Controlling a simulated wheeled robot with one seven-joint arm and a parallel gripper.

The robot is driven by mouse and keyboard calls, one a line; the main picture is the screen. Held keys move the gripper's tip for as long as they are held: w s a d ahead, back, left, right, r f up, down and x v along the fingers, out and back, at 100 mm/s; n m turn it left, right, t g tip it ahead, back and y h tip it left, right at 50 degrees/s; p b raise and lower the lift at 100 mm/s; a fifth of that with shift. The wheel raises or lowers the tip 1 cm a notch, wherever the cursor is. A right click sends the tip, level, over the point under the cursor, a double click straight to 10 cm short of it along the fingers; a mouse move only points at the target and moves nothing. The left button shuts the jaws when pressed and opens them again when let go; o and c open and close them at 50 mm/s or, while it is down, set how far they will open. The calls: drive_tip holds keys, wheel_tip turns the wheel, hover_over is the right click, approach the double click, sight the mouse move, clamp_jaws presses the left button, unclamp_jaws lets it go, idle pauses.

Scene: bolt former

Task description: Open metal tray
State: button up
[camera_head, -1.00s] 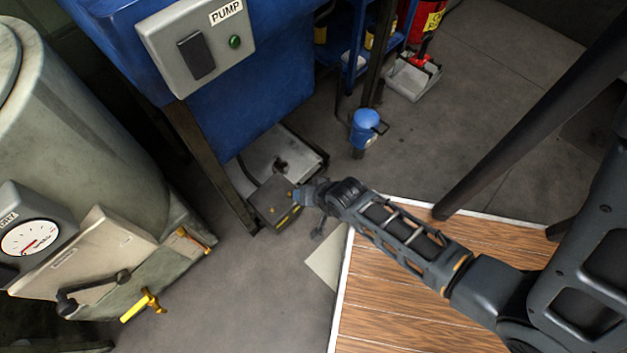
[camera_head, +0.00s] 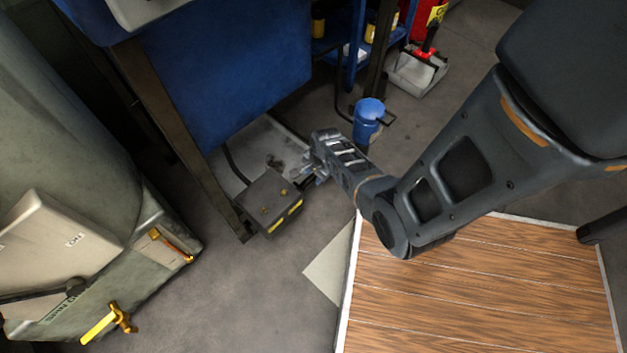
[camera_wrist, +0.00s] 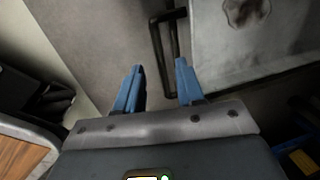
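The metal tray (camera_head: 229,165) is a flat grey pan on the floor below the blue machine in the head view. It also shows at the upper right of the wrist view (camera_wrist: 215,60), with a dark stain on it. A dark bar handle (camera_wrist: 157,50) stands along its near side, beyond and roughly between my fingertips, apart from them. My gripper (camera_wrist: 158,82) is open, with two blue fingers and nothing between them. In the head view my gripper (camera_head: 308,172) is at the tray's right side, partly hidden by my wrist.
A grey pedal box (camera_head: 268,200) with a yellow stripe sits in front of the tray. A blue canister (camera_head: 368,118) stands behind my wrist. The blue machine (camera_head: 225,75) hangs over the tray. A wooden platform (camera_head: 470,295) lies at the lower right.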

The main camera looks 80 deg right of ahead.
drive_tip(key=shift+w+d+f+b, duration=0.15)
drive_tip(key=shift+f+b, duration=0.15)
drive_tip(key=shift+f, duration=0.4)
drive_tip(key=shift+w+f+b, duration=0.1)
drive_tip(key=shift+f+b, duration=0.15)
drive_tip(key=shift+f, duration=0.45)
clamp_jaws()
